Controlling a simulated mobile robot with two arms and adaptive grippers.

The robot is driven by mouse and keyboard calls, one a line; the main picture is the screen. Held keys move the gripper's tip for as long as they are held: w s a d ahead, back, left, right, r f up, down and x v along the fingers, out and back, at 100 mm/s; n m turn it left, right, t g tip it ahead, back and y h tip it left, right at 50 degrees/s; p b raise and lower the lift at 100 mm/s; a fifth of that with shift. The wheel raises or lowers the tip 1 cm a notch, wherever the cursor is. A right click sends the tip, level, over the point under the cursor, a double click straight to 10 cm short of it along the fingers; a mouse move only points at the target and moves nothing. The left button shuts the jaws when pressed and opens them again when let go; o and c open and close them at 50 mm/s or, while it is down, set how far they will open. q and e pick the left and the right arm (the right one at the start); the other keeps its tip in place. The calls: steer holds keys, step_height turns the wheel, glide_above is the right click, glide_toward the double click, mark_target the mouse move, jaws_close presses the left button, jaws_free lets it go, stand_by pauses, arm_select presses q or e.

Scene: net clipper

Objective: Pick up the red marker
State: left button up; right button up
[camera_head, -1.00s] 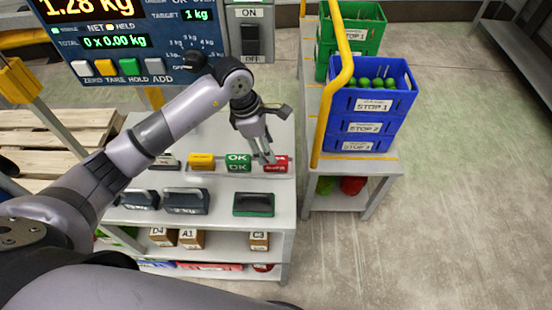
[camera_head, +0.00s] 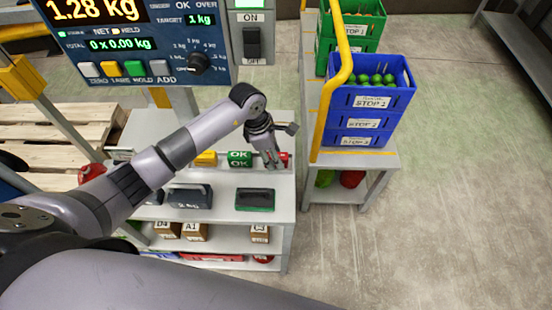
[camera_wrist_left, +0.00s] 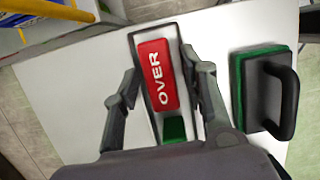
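The red marker (camera_wrist_left: 156,76), a block lettered OVER, lies in a narrow tray in the left wrist view. In the head view only a red bit of it (camera_head: 284,158) shows beside my left gripper (camera_head: 273,163). In the left wrist view my left gripper (camera_wrist_left: 166,95) is open, with one finger on each side of the red marker and visible gaps between. I cannot tell how far the fingertips are above the tray. My right gripper is not in view.
The green OK marker (camera_head: 239,158) and a yellow marker (camera_head: 206,158) stand left of the red one. A green-edged pad with a black handle (camera_head: 254,199) lies in front. Blue STOP crates (camera_head: 370,100) and a yellow rail (camera_head: 325,110) stand to the right.

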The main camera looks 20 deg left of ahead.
arm_select(q)
jaws_close()
steer(key=shift+r, duration=0.1)
stand_by(0.4)
